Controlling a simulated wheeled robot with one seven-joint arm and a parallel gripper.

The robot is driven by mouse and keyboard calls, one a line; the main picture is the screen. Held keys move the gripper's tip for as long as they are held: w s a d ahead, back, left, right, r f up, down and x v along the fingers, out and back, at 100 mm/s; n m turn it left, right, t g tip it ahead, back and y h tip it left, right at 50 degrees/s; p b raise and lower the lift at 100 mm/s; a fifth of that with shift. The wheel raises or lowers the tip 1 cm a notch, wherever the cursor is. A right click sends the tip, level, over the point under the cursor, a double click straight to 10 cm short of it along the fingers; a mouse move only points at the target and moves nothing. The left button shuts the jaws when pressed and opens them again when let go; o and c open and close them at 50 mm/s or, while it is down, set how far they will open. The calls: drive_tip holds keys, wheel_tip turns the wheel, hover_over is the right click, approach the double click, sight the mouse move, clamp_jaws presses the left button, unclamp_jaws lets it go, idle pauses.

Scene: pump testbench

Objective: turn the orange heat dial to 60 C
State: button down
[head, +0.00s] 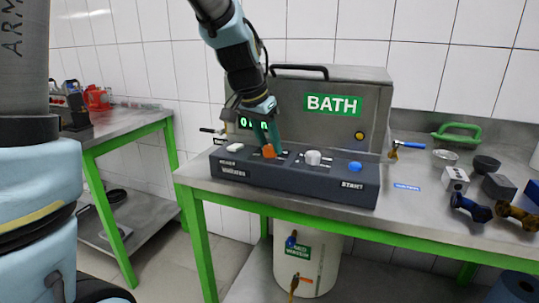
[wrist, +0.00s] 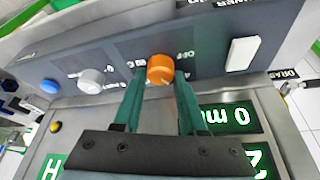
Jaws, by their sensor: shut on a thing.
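The orange heat dial (head: 269,151) sits on the sloped dark control panel (head: 228,169) in front of the grey BATH unit. It also shows in the wrist view (wrist: 160,69), between the tips of my green fingers. My gripper (head: 267,145) reaches down from above and is shut on the dial; in the wrist view the fingers (wrist: 158,80) lie on its two sides. The dial's pointer and most of its scale are hard to read; "OFF" shows beside it. A green-lit display (wrist: 232,117) is partly covered by my gripper.
A white knob (head: 313,157), a blue START button (head: 355,166) and a white rocker switch (head: 235,148) share the panel. The BATH box (head: 290,88) stands close behind my gripper. Tools, dumbbells and blocks lie on the bench at right.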

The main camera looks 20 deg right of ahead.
drive_tip(key=m+b, duration=0.1)
drive_tip(key=m+g+b, duration=0.1)
drive_tip(key=m, duration=0.1)
drive_tip(key=shift+w+f+m+h, duration=0.15)
drive_tip(key=shift+m+h, duration=0.15)
drive_tip(key=m+g+b, duration=0.1)
drive_tip(key=m, duration=0.1)
drive_tip(key=shift+m, duration=0.4)
drive_tip(key=m+g, duration=0.1)
drive_tip(key=m, duration=0.1)
drive_tip(key=m+g, duration=0.1)
drive_tip(key=m, duration=0.2)
drive_tip(key=shift+m+g+y, duration=0.3)
drive_tip(key=shift+y, duration=0.1)
drive_tip(key=shift+c, duration=2.2)
unclamp_jaws()
